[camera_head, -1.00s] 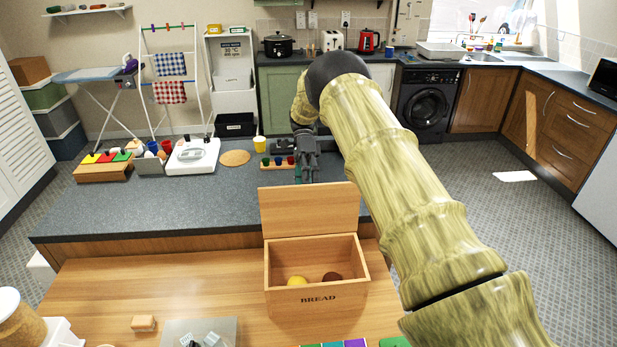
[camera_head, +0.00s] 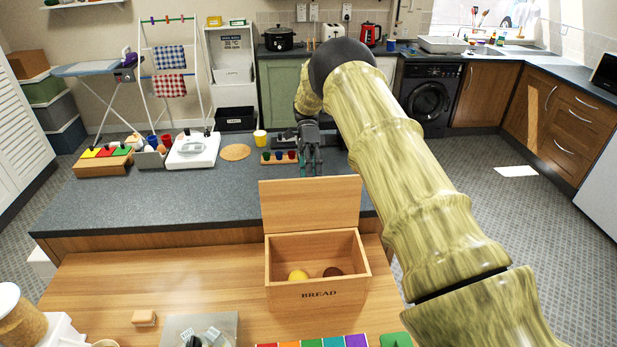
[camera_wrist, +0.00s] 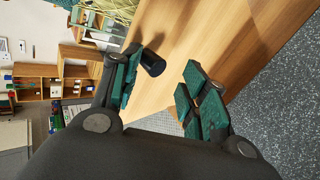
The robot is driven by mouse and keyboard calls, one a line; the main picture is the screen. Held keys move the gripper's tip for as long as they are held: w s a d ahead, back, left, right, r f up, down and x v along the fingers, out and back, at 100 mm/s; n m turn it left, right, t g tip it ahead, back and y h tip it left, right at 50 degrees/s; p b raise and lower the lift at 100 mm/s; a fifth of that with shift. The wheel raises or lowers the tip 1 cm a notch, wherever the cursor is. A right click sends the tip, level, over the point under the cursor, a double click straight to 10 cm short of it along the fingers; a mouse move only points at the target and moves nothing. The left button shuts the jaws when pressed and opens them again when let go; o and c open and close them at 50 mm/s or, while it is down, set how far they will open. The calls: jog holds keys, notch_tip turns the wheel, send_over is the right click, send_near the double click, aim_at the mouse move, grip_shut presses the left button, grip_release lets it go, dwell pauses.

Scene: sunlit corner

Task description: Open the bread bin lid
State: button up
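The wooden bread bin (camera_head: 318,293) stands on the wooden table, with BREAD printed on its front. Its lid (camera_head: 310,204) is raised upright at the back, so the inside shows. A yellow item (camera_head: 298,275) and a dark brown item (camera_head: 332,272) lie inside. My gripper (camera_head: 312,170) is behind and above the lid, over the grey counter, and appears apart from the lid. In the wrist view my gripper (camera_wrist: 160,88) has its green-padded fingers spread with nothing held between them.
A small wooden block (camera_head: 144,318) and a grey tray (camera_head: 172,327) are at the front left. A coloured strip (camera_head: 312,342) lies in front of the bin. A rack of small cups (camera_head: 279,157) stands on the counter near my gripper. The table left of the bin is clear.

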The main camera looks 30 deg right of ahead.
notch_tip(320, 180, up, 9)
jog(key=shift+w+a+f, duration=0.2)
jog(key=shift+a, duration=0.1)
jog(key=shift+a, duration=0.1)
